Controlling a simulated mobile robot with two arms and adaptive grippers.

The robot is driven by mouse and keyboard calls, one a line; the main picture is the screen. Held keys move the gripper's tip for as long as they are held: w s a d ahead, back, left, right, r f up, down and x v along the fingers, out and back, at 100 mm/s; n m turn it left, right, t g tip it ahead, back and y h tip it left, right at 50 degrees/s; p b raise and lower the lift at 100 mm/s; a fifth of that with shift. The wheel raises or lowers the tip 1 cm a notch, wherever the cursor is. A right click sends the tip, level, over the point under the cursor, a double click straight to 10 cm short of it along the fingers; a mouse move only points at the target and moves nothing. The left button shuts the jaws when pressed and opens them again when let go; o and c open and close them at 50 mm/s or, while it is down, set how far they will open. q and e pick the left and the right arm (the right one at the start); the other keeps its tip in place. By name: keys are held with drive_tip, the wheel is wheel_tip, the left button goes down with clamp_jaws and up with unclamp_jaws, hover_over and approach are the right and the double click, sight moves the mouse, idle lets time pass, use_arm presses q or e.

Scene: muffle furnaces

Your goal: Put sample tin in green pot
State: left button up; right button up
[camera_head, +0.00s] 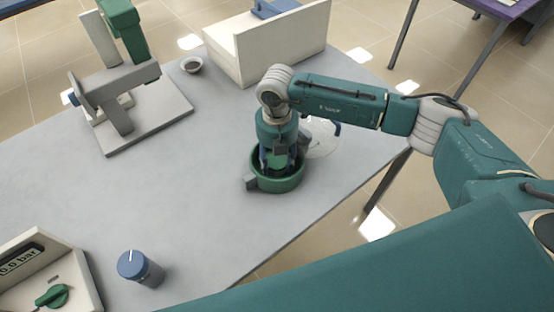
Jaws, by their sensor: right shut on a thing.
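The green pot (288,184) stands on the grey table, a round green vessel with a grey block handle on its left side. My right gripper (278,162) points down into the pot's opening, its fingers within the rim. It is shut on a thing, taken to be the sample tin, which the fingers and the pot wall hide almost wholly. I cannot tell whether the tin touches the pot's floor. My left gripper is not in view.
A blue cylinder (148,271) and a gauge panel (45,280) stand at front left. The table's middle is clear.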

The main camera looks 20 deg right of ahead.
sight(277, 160)
drive_tip(key=shift+f, duration=0.2)
drive_tip(key=o, duration=1.1)
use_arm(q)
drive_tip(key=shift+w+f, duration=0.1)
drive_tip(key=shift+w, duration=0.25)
use_arm(e)
drive_tip(key=shift+o, duration=0.5)
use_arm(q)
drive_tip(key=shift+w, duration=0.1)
use_arm(e)
drive_tip(key=shift+r, duration=0.2)
drive_tip(key=shift+r, duration=0.2)
use_arm(q)
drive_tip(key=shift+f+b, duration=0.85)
drive_tip(key=shift+b, duration=0.1)
use_arm(e)
wheel_tip(277, 160, up, 12)
drive_tip(key=shift+f, duration=0.15)
